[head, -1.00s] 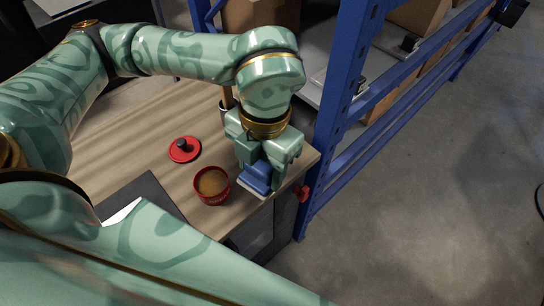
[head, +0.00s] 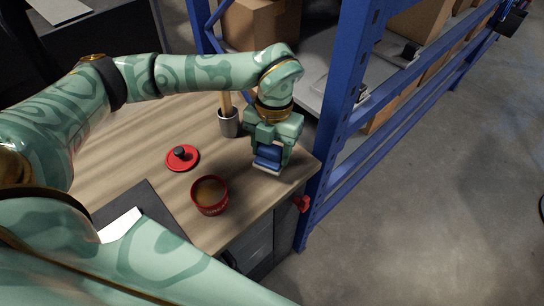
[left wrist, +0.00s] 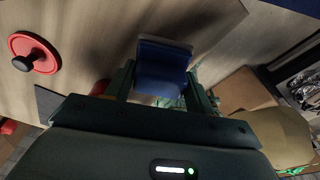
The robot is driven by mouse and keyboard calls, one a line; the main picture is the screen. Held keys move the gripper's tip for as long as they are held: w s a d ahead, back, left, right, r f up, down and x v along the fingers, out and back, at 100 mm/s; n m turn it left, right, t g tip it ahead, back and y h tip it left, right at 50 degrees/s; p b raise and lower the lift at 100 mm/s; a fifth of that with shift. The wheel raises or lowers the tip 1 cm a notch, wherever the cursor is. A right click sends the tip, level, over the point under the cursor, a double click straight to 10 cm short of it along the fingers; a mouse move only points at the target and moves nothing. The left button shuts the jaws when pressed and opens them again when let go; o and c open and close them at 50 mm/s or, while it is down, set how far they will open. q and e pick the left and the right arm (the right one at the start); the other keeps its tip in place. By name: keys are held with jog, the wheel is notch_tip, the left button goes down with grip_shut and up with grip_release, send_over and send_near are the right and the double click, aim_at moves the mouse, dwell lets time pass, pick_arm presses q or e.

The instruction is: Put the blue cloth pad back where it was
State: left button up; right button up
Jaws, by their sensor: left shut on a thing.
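The blue cloth pad (head: 268,153) is between the fingers of my left gripper (head: 270,158), which is shut on it. A pale layer shows along the pad's lower edge. The pad is over the right part of the wooden table, behind and to the right of the red pot; I cannot tell whether it touches the tabletop. In the left wrist view the blue pad (left wrist: 162,66) sits between both fingers (left wrist: 160,85), with the wood surface beyond. My right gripper is not in view.
A red pot with brown contents (head: 210,195), a red lid with a dark knob (head: 182,157) and a metal holder with wooden utensils (head: 229,123) stand on the table (head: 130,140). A blue shelf post (head: 335,100) rises close to the table's right edge. A dark mat lies front left.

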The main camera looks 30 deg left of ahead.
aim_at(272, 158)
pick_arm(q)
jog(key=shift+w+f, duration=0.2)
jog(key=f, duration=0.2)
jog(key=f+b, duration=0.1)
jog(key=f, duration=0.1)
jog(key=shift+w+a, duration=0.15)
jog(key=shift+w, duration=0.15)
jog(key=shift+r, duration=0.1)
jog(key=o, duration=1)
jog(key=r, duration=0.4)
jog(key=w+r+p, duration=0.1)
jog(key=r, duration=0.3)
jog(key=r+p, duration=0.1)
jog(key=r, duration=0.3)
jog(key=shift+w, duration=0.2)
